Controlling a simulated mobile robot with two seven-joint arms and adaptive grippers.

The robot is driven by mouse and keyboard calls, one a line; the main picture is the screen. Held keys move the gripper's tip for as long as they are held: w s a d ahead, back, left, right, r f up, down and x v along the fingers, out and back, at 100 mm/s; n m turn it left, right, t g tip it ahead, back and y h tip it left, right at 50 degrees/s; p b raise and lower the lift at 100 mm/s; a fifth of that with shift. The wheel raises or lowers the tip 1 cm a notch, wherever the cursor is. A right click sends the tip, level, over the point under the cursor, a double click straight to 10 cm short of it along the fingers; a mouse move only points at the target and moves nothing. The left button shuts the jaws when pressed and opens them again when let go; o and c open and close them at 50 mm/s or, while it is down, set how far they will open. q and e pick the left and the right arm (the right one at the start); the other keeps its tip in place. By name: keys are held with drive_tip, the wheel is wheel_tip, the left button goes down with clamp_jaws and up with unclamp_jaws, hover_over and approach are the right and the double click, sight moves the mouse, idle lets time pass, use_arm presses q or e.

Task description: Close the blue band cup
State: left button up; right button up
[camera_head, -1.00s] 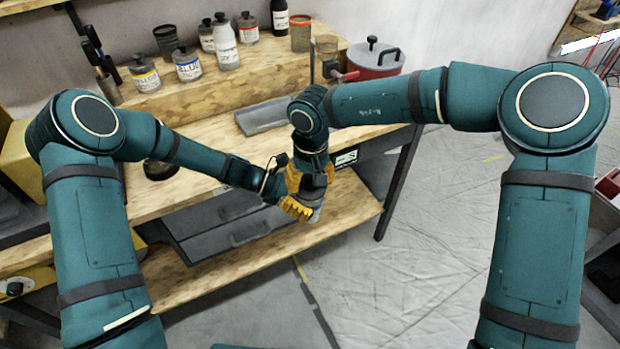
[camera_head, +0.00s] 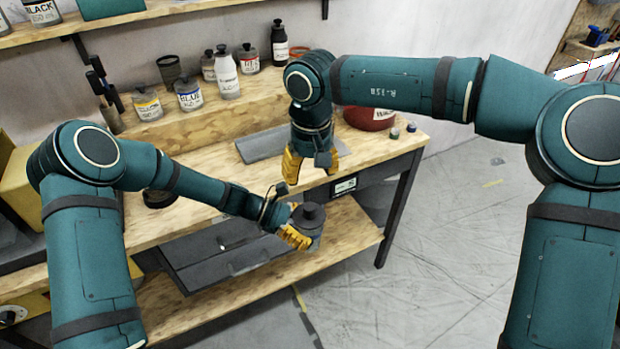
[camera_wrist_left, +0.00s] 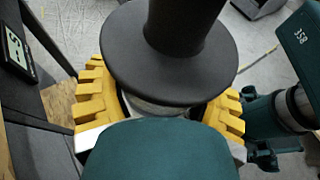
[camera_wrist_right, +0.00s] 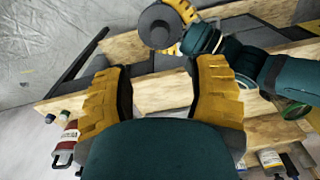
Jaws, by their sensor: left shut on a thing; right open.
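My left gripper (camera_head: 298,236) is shut around a grey cup (camera_head: 308,228) held beyond the bench's front edge. A dark round lid (camera_head: 312,210) with a knob sits on top of the cup. In the left wrist view the wide lid (camera_wrist_left: 170,75) covers the mouth, with a pale strip of cup (camera_wrist_left: 158,108) under it between the yellow fingers. No blue band shows on it. My right gripper (camera_head: 311,166) is open and empty above and behind the cup, apart from the lid. The right wrist view shows the lid (camera_wrist_right: 158,26) from above, beyond my open fingers.
A jar labelled BLUE (camera_head: 188,95) stands among several jars and bottles on the bench's raised shelf (camera_head: 215,118). A grey tray (camera_head: 262,146) lies on the bench. A red pot (camera_head: 370,117) is partly hidden behind my right arm. Floor (camera_head: 450,250) at right is clear.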

idle(0.5)
drive_tip(key=w+d+f+m+t+h, duration=0.1)
drive_tip(key=w+d+f+m+t, duration=0.25)
drive_tip(key=d+f, duration=0.45)
drive_tip(key=w+d+f+m+t, duration=0.2)
drive_tip(key=w+d+f+t, duration=0.15)
drive_tip(key=f, duration=0.85)
drive_tip(key=s+f+g+y, duration=0.1)
drive_tip(key=s+f+g, duration=0.1)
drive_tip(key=s+f, duration=0.2)
drive_tip(key=s+d+f+m+g+y, duration=0.1)
drive_tip(key=s+f, duration=0.3)
drive_tip(key=s, duration=0.7)
drive_tip(key=s+d+f+g+y, duration=0.1)
drive_tip(key=s+f, duration=0.3)
drive_tip(key=s, duration=0.4)
drive_tip(key=shift+f+g+y, duration=0.15)
drive_tip(key=shift+g+y, duration=0.65)
